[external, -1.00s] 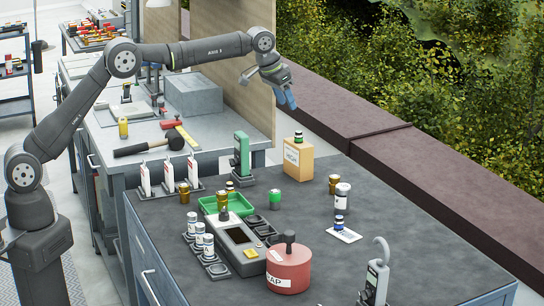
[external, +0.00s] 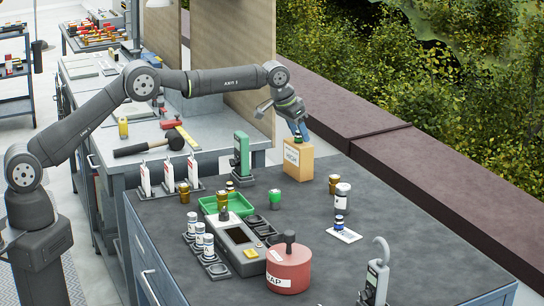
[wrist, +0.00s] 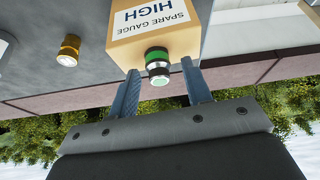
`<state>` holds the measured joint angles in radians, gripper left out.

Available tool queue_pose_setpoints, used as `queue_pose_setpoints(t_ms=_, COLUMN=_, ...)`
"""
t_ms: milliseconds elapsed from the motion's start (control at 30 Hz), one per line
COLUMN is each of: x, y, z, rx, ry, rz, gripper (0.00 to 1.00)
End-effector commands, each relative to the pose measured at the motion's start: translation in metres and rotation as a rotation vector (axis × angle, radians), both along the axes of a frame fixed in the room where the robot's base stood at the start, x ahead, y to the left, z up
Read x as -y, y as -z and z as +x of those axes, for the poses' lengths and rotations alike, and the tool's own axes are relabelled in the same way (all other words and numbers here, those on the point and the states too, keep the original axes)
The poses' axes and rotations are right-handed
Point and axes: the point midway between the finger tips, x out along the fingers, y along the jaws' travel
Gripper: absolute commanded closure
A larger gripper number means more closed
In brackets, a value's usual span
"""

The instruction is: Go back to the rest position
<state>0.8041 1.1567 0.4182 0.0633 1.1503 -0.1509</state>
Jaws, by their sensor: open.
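My gripper (external: 300,127) has blue fingers and is above the orange box (external: 298,158) at the back of the dark bench. In the wrist view my gripper (wrist: 161,76) is open, its two fingers apart on either side of a small green-and-black capped piece (wrist: 157,66). That piece stands on the box, which reads "SPARE GAUGE HIGH". Whether a finger touches it I cannot tell. Nothing shows held between the fingers.
A green device (external: 242,153) stands left of the box. A brass-coloured cap (external: 334,183) and a white jar (external: 342,195) stand to its right. A red pot (external: 288,267) and a green tray (external: 210,204) are nearer. The bench's right side is mostly clear.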

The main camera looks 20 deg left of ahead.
Motion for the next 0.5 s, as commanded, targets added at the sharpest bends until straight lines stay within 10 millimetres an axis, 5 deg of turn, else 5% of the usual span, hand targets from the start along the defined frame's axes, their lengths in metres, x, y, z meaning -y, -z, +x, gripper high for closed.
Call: queue_pose_setpoints(t_ms=500, x=0.000, y=-0.033, z=0.000, rx=0.000, ry=0.000, rz=0.000, gripper=0.55)
